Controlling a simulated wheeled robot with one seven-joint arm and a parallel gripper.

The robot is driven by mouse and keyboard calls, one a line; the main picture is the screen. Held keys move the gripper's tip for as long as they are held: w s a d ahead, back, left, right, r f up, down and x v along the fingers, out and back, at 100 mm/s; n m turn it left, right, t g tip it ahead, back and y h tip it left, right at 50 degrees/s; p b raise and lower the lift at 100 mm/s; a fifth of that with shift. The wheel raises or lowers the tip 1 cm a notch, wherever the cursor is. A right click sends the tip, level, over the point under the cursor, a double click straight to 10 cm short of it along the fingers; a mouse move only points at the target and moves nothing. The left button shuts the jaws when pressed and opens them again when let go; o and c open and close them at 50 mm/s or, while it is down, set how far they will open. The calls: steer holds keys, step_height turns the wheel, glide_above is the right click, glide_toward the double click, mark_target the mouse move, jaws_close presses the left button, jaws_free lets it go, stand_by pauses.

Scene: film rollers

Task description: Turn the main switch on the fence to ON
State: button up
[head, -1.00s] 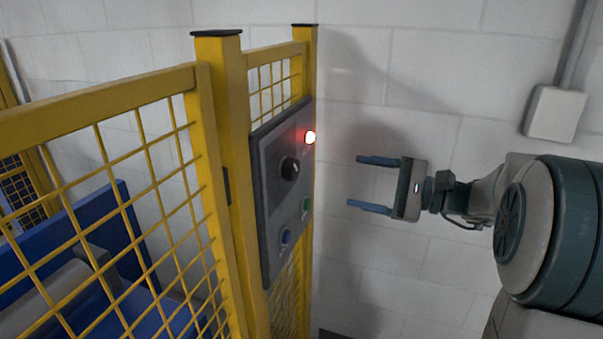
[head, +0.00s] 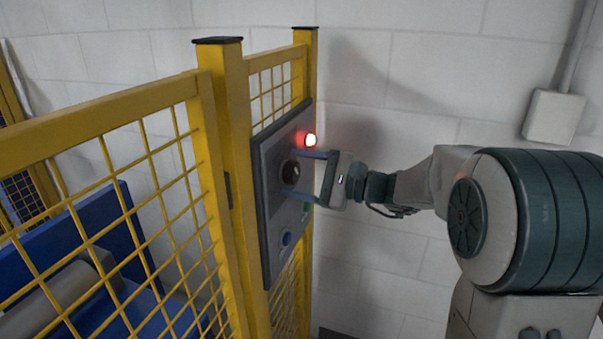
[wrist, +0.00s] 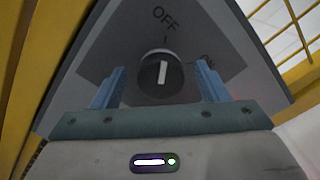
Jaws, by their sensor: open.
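The main switch is a round black knob (head: 290,172) on a grey panel (head: 268,215) fixed to the yellow fence. In the wrist view the knob (wrist: 161,75) has a white pointer line that stands upright, in line with the tick under the OFF label (wrist: 164,17). A second label (wrist: 207,61) at the right is partly hidden by a finger. My gripper (head: 296,176) is open at the panel. In the wrist view its two blue fingers (wrist: 162,84) stand on either side of the knob, with a gap on each side. Whether the fingertips touch the panel cannot be told.
A white wall box (head: 553,116) is at the right.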

steer(key=c, duration=1)
steer(key=shift+d, duration=0.15)
